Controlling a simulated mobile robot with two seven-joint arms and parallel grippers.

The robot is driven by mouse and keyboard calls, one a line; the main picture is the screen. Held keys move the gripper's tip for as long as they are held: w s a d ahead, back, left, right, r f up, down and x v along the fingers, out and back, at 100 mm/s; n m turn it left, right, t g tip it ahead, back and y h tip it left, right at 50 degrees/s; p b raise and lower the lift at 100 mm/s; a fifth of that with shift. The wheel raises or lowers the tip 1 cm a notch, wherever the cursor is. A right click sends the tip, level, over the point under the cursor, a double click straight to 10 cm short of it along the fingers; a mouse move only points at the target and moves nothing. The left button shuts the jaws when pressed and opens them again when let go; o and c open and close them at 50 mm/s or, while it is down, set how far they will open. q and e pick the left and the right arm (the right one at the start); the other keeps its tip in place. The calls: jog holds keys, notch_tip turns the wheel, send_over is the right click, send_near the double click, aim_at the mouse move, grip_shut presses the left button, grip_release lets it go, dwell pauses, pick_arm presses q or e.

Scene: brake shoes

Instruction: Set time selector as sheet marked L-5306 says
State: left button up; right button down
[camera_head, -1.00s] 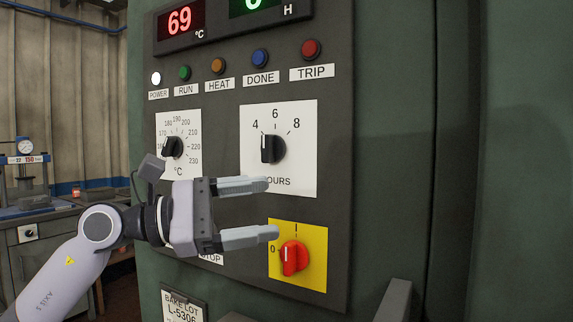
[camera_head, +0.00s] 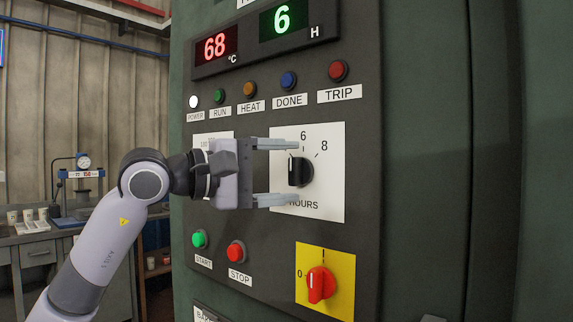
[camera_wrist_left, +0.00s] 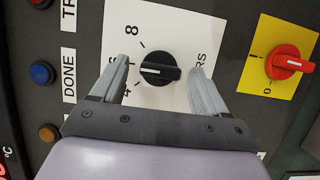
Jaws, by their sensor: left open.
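The time selector is a black knob (camera_head: 303,172) with a white line, on a white HOURS plate (camera_head: 333,205) marked 4, 6 and 8. In the head view a finger covers the 4. My left gripper (camera_head: 296,172) is open, with one finger above and one below the knob. In the left wrist view the knob (camera_wrist_left: 172,69) sits between the spread fingers (camera_wrist_left: 160,68) with gaps on both sides. Its white line points toward the number side; I cannot tell the exact mark. Only the top edge of the bake lot sheet (camera_head: 205,313) shows; its text is cut off.
A red rotary switch (camera_head: 320,285) on a yellow plate is below the knob. Green START (camera_head: 199,240) and red STOP (camera_head: 236,251) buttons are at lower left. Lamps line the panel above. The displays (camera_head: 283,20) read 68 °C and 6 H.

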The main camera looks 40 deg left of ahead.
pick_arm(q)
jog(key=shift+w+d, duration=0.25)
jog(key=shift+w, duration=0.15)
pick_arm(e)
jog(key=shift+d, duration=0.1)
pick_arm(q)
jog(key=c, duration=1.1)
jog(key=shift+o, duration=0.2)
pick_arm(e)
jog(key=shift+s, duration=0.1)
